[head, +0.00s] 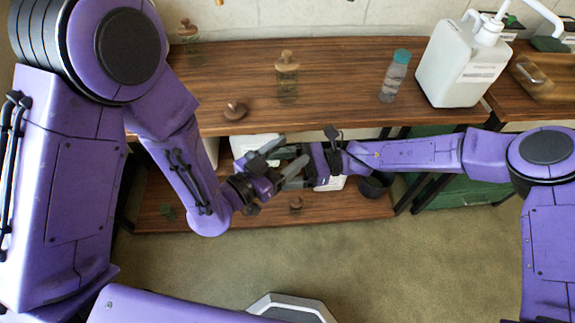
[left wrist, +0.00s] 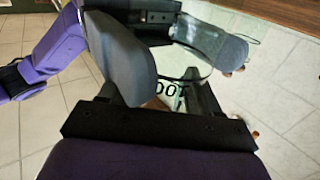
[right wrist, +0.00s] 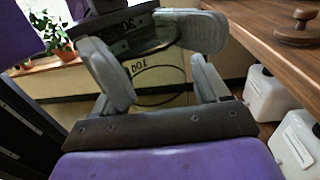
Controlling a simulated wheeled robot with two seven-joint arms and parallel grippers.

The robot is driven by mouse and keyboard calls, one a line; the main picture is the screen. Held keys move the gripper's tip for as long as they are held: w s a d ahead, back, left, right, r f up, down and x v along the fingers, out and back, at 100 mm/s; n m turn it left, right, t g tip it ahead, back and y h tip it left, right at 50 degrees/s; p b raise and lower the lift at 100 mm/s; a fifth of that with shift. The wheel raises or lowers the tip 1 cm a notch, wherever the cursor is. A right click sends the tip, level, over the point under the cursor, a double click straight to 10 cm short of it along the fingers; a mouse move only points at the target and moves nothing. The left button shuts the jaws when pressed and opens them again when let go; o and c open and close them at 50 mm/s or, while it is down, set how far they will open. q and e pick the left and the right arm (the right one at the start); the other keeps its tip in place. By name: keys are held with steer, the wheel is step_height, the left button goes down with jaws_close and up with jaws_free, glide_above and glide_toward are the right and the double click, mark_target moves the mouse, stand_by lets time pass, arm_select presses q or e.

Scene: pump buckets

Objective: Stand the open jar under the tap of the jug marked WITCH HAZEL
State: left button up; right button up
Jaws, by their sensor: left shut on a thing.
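My left gripper (head: 272,160) is shut on a clear glass jar, with dark lettering ending in "OOT", between its fingers in the left wrist view (left wrist: 180,75). The jar also shows in the right wrist view (right wrist: 160,85). My right gripper (head: 292,172) meets the left one, its fingers either side of the jar; whether they clamp it is unclear. A wooden knobbed lid (head: 235,110) lies apart on the upper shelf's front edge. A white pump jug (head: 462,65) stands at right on that shelf; its label is unreadable. No WITCH HAZEL marking is legible.
The wooden upper shelf (head: 340,60) holds stoppered jars (head: 287,75) and a teal-capped bottle (head: 395,75). White containers stand low in the right wrist view (right wrist: 272,95). Floor in front (head: 400,260) is clear.

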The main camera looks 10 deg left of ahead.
steer(key=c, duration=0.9)
arm_select(q)
steer(key=o, duration=1)
arm_select(e)
steer(key=shift+w, duration=0.1)
steer(key=shift+c, duration=0.2)
arm_select(q)
steer(key=o, duration=0.3)
arm_select(e)
steer(key=shift+c, duration=0.6)
arm_select(q)
steer(key=shift+o, duration=0.2)
